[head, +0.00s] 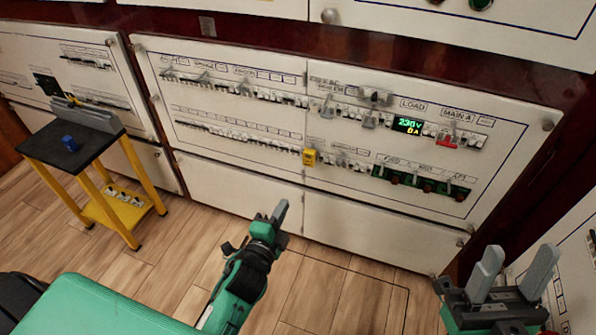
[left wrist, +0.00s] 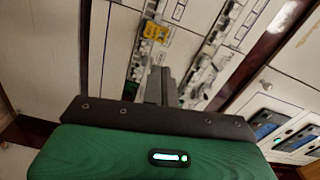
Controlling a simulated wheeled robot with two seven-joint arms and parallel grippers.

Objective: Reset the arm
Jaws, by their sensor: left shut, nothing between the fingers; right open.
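My left gripper (head: 280,212) is shut and empty in the head view, in front of the lower white panels and apart from them. It also shows in the left wrist view (left wrist: 158,75), with its closed fingers pointing towards the breaker panel. My right gripper (head: 515,268) is open and empty at the lower right of the head view. The breaker panel (head: 250,115) has rows of switches and a lit display (head: 408,125). A red handle (head: 446,140) sits under the MAIN A label. A yellow piece (head: 310,157) is on the lower row.
A black-topped stand (head: 90,150) with yellow legs is at the left, bearing a blue object (head: 69,143) and a grey rail piece. Its lower yellow shelf holds several small parts. Another white panel (head: 575,250) rises at the right edge. The wooden floor between is clear.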

